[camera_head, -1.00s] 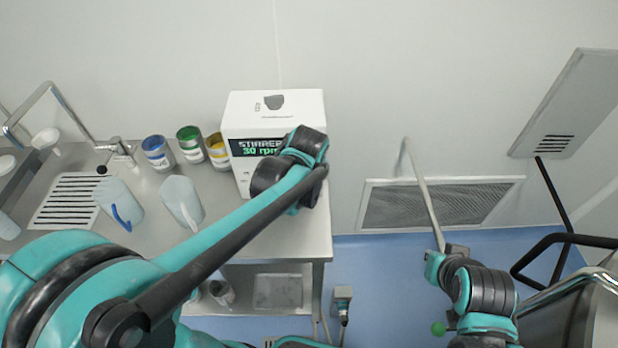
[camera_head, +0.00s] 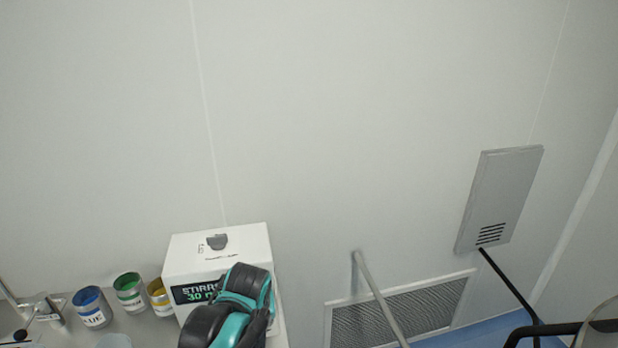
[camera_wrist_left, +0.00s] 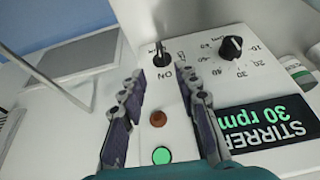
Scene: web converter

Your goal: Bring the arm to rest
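My left arm's wrist (camera_head: 240,300) shows at the bottom of the head view, in front of the white stirrer box (camera_head: 222,248). The fingers of that arm are hidden there. In the left wrist view my left gripper (camera_wrist_left: 160,100) has its two fingers spread apart, with nothing between them. Beyond the fingers is the box's panel, with a black switch (camera_wrist_left: 161,56), a dial (camera_wrist_left: 231,47), a brown button (camera_wrist_left: 158,119), a lit green button (camera_wrist_left: 162,155) and a display (camera_wrist_left: 265,123) reading "STIRRER 30 rpm". My right gripper is out of view.
Blue (camera_head: 92,307), green (camera_head: 130,292) and yellow (camera_head: 160,297) cans stand left of the box. A tap (camera_head: 40,308) is at the far left. A wall grille (camera_head: 430,303), a slanted pole (camera_head: 378,298) and black tubing (camera_head: 545,330) are on the right.

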